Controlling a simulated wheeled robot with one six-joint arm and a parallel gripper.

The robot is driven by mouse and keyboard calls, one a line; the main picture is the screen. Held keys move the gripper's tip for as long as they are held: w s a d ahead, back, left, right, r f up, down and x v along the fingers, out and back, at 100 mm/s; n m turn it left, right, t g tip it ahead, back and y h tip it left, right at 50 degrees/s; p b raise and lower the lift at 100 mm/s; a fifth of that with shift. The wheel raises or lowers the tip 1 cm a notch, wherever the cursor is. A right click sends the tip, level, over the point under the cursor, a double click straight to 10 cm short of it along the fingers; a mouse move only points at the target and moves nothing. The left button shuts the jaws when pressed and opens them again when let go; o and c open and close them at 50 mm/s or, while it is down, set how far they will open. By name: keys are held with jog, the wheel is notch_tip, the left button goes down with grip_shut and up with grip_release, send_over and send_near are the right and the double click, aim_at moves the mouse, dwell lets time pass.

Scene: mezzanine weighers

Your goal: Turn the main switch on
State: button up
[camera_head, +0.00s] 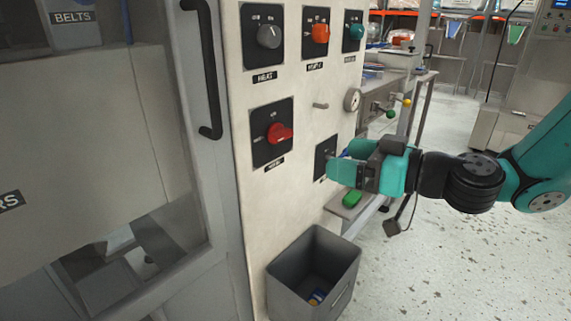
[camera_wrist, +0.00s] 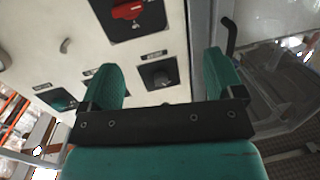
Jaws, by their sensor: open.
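A pale panel (camera_head: 290,190) carries several rotary switches on dark plates. A red switch (camera_head: 279,133) is at lower left, its handle pointing right; its label is too small to read surely. It also shows at the top of the wrist view (camera_wrist: 128,10). A grey knob (camera_head: 269,36), an orange-red knob (camera_head: 320,33) and a teal knob (camera_head: 355,31) form the upper row. A lower right dark plate (camera_head: 324,157) is partly hidden by my gripper (camera_head: 348,161). My gripper is open and empty, right of the red switch. The grey knob appears between the fingers in the wrist view (camera_wrist: 160,77).
A grey bin (camera_head: 312,272) stands below the panel. A black door handle (camera_head: 207,70) is left of it. A peg (camera_head: 320,106) and a round gauge (camera_head: 353,99) stick out of the panel. A bench (camera_head: 385,85) stands behind; floor at right is open.

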jog(key=w+d+f+m+t, duration=0.1)
jog(key=w+d+f+t, duration=0.1)
jog(key=w, duration=0.1)
jog(key=p, duration=0.9)
send_near(286, 135)
jog(key=shift+h, duration=0.3)
jog(key=x, duration=0.8)
jog(key=shift+a+r, duration=0.35)
jog(key=shift+a, duration=0.05)
jog(key=shift+p+x, duration=0.35)
jog(key=shift+x, duration=0.45)
jog(key=shift+w+d+f, duration=0.1)
jog(key=shift+f, duration=0.05)
jog(key=c, duration=0.9)
